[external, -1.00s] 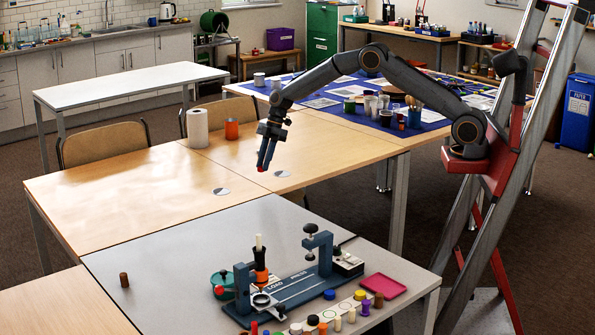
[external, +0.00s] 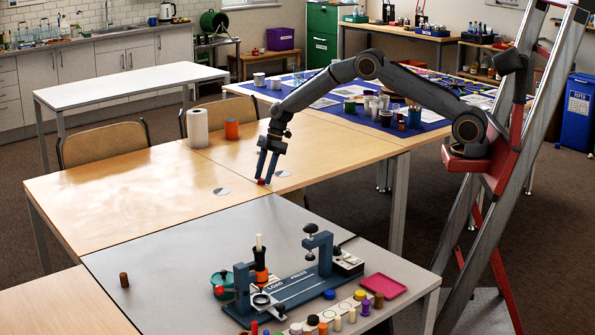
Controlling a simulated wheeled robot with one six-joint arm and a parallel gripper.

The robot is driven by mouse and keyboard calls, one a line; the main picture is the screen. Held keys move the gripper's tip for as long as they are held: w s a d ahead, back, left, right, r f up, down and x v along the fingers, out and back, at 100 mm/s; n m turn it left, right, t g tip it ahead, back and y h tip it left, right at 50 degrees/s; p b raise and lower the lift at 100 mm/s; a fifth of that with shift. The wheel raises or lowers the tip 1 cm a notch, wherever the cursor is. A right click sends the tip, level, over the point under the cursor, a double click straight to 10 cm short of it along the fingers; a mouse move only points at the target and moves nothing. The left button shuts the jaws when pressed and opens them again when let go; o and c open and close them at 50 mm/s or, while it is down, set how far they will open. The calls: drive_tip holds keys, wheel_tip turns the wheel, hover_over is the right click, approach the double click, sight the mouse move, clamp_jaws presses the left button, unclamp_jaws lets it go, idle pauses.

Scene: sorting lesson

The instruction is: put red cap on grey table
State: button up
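The small red cap (external: 261,181) is at my fingertips, low over or on the wooden table (external: 150,190), close to the grey table's far edge. My gripper (external: 266,179) points down there, and its two fingers look spread apart, with the cap by the left fingertip. The cap is too small to tell whether it touches a finger. The grey table (external: 160,260) is in the foreground, nearer the camera than my gripper.
A blue press fixture (external: 290,290), a green pot (external: 222,280), a brown peg (external: 124,280), a pink tray (external: 383,286) and several coloured caps and pegs stand on the grey table. White discs (external: 221,191) mark the wooden table. The grey table's far left part is clear.

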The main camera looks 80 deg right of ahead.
drive_tip(key=shift+r+p, duration=0.1)
drive_tip(key=shift+p, duration=0.25)
drive_tip(key=b+v, duration=0.2)
drive_tip(key=v, duration=0.5)
drive_tip(key=s+a+r+m+g, duration=0.1)
drive_tip(key=s+a, duration=0.4)
drive_tip(key=s, duration=0.5)
drive_tip(key=s+a+r+m+h, duration=0.1)
drive_tip(key=s+a+m, duration=0.3)
drive_tip(key=s, duration=0.6)
drive_tip(key=s+a+r+m+g+h, duration=0.1)
drive_tip(key=s+a+r+m, duration=0.1)
drive_tip(key=s+a, duration=0.4)
drive_tip(key=s+r, duration=0.1)
drive_tip(key=s, duration=0.3)
drive_tip(key=shift+a+r+g, duration=0.25)
drive_tip(key=shift+r+g, duration=0.05)
drive_tip(key=shift+r, duration=0.05)
drive_tip(key=shift+o, duration=0.9)
drive_tip(key=s+a+f+m+h, duration=0.1)
drive_tip(key=s+a+m, duration=0.1)
drive_tip(key=s, duration=1.1)
drive_tip(key=shift+s+f+m, duration=0.25)
drive_tip(key=shift+s+m, duration=0.15)
drive_tip(key=shift+m, duration=0.1)
drive_tip(key=shift+w, duration=0.1)
